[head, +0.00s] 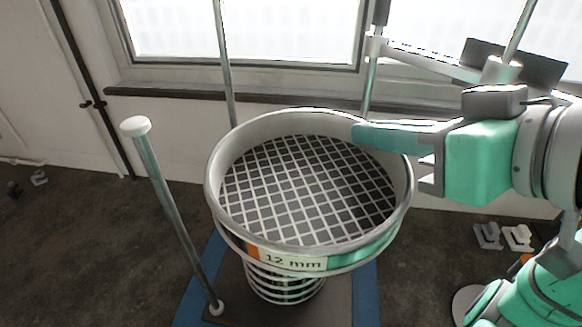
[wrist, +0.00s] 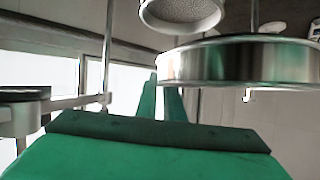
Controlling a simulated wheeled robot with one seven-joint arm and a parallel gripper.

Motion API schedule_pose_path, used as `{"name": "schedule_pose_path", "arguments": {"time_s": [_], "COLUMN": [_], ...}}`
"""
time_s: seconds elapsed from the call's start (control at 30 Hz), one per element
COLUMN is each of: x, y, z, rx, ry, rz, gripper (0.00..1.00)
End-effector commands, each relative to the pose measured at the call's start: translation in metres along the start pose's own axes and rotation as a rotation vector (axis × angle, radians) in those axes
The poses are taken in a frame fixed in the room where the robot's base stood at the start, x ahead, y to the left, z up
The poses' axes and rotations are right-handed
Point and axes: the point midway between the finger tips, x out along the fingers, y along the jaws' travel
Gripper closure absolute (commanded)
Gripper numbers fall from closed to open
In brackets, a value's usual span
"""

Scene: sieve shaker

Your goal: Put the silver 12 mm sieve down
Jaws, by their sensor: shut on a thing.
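The silver 12 mm sieve (head: 235,233) is a round metal ring with a square-grid mesh, an orange patch and a "12 mm" label on its front. It looks roughly level above a coil spring (head: 285,290) on the shaker's base; I cannot tell whether it touches anything below. My gripper (head: 395,145) is teal and comes in from the right, shut on the sieve's right rim, with one finger over the inside. The other finger is mostly hidden by the wall. In the wrist view the sieve's shiny side (wrist: 235,62) is beyond the green fingers (wrist: 160,105).
A capped rod (head: 168,200) stands front left of the sieve, another (head: 225,60) behind it, and a third (head: 370,80) with a clamp behind right. The base plate (head: 335,305) has blue edges. Small grey clamps (head: 487,236) lie on the floor at right. A window is behind.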

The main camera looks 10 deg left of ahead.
Motion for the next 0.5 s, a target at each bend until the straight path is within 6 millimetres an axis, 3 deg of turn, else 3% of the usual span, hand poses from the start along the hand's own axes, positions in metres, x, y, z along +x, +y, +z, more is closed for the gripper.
{"name": "schedule_pose_path", "arguments": {"time_s": [0.17, 0.5], "x": [0.014, 0.087], "y": [0.004, 0.028], "z": [0.000, 0.000], "rx": [0.002, 0.004], "ry": [-0.001, -0.003], "rz": [-0.003, -0.004], "gripper": [1.00, 1.00]}}
